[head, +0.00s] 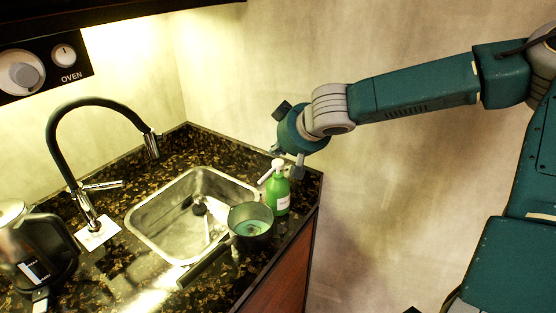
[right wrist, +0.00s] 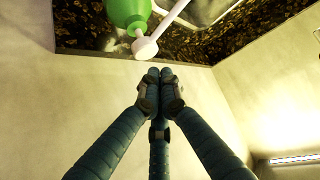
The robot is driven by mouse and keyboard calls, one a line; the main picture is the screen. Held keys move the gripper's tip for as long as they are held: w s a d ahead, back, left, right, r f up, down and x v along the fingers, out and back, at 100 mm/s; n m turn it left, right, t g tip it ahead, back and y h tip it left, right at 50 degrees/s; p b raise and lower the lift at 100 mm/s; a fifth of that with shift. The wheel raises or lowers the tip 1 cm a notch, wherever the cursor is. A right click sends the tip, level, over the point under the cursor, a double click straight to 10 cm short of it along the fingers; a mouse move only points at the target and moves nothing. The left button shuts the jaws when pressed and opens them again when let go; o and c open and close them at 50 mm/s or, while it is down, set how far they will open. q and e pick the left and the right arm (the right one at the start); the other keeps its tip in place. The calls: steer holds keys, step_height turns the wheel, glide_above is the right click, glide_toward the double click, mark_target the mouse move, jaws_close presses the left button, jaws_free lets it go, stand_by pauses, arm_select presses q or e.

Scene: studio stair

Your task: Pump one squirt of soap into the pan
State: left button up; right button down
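The soap bottle (head: 278,193) is green with a white pump top (head: 277,164) and stands upright at the counter's right corner. The pump's nozzle points left. The pan (head: 251,235) is dark with a greenish inside and sits just left of the bottle, its handle (head: 204,268) toward the lower left. My right gripper (head: 288,166) is at the height of the pump top, close to it. In the right wrist view its fingers (right wrist: 158,77) are together with nothing between them, below the white pump head (right wrist: 145,48) and apart from it in the picture. My left gripper is not in view.
A steel sink (head: 150,243) lies left of the pan, with a black faucet (head: 72,170) behind it. A kettle (head: 40,255) stands at the far left. The counter ends just right of the bottle. An oven panel (head: 45,65) is at upper left.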

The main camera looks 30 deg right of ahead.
mark_target(278, 164)
step_height(278, 164, up, 4)
steer(key=p, duration=0.3)
steer(key=shift+r, duration=0.15)
stand_by(0.6)
